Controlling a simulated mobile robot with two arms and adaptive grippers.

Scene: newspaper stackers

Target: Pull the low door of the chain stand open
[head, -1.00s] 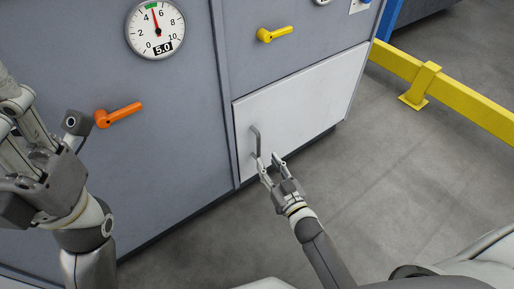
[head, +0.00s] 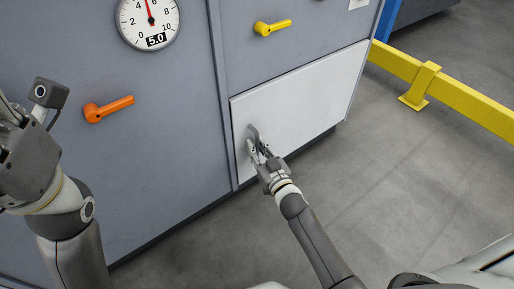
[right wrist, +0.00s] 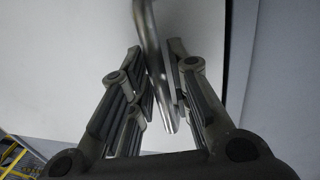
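The low door (head: 305,100) is a white panel at the lower right of the grey stand, and it looks shut. Its grey bar handle (head: 253,133) is near the door's left edge. My right gripper (head: 258,149) is at the handle. In the right wrist view the handle (right wrist: 150,35) runs between the two fingers of my right gripper (right wrist: 160,75). The fingers are apart, close on either side of the bar; firm contact is not clear. My left gripper (head: 12,135) is at the left edge, partly cut off, with its fingertips not clearly seen.
An orange lever (head: 108,109), a yellow lever (head: 272,27) and a round gauge (head: 148,20) reading 5.0 are on the stand (head: 165,150). A yellow rail (head: 470,102) stands at the right. The floor (head: 400,180) before the door is clear.

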